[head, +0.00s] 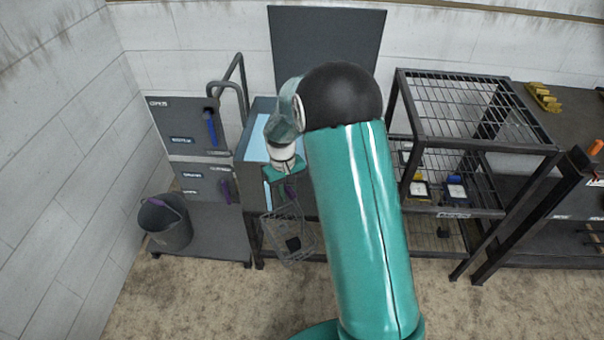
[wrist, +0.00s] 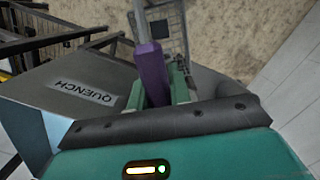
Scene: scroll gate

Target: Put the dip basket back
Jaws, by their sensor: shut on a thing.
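The dip basket (head: 284,228) is a grey wire cage hanging in front of the quench tank (head: 256,150), above the floor. A small black block (head: 293,244) shows in or behind its mesh; I cannot tell which. My gripper (wrist: 157,82) is shut on the basket's purple handle (wrist: 151,65), which sits between the two fingers in the wrist view. Part of the wire basket (wrist: 167,25) shows beyond the handle. The tank holds light blue liquid and bears a QUENCH label (wrist: 82,92) in the wrist view. My arm hides the tank's right part in the head view.
A grey cabinet (head: 185,125) with blue and purple handles stands left of the tank. A grey bucket (head: 167,226) is at the lower left. A black wire rack (head: 450,105) with small trays stands right. A dark bench (head: 575,120) is far right. The front floor is clear.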

